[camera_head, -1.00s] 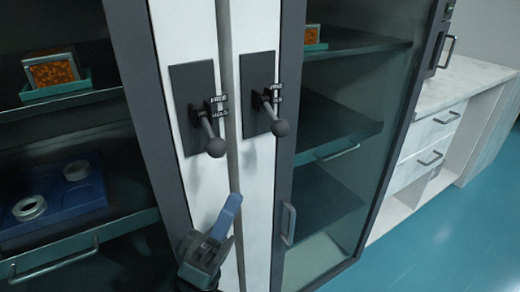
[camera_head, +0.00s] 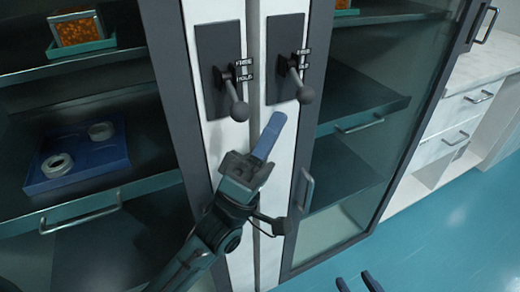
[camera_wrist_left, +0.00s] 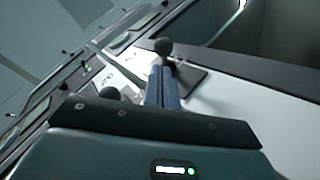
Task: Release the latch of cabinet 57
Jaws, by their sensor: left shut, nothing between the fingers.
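Two latch levers with round knobs sit on dark plates on the white cabinet fronts: a left one (camera_head: 233,97) and a right one (camera_head: 299,83). Each has small two-line labels beside its pivot, and both levers slant down to the right. No cabinet number is readable. My left gripper (camera_head: 277,122) is shut and empty, its blue fingers pointing up between and just below the two knobs, apparently apart from both. In the left wrist view one knob (camera_wrist_left: 163,46) shows just past the fingertips, and another (camera_wrist_left: 108,94) to the left. My right gripper (camera_head: 357,282) shows two spread fingertips at the bottom edge.
Glass cabinet doors with handles (camera_head: 305,188) flank the levers. Left shelves hold a blue tray (camera_head: 100,163) with two rings and a teal holder (camera_head: 82,47) with an orange block. A white drawer counter (camera_head: 460,110) stands right; blue floor (camera_head: 440,235) is clear.

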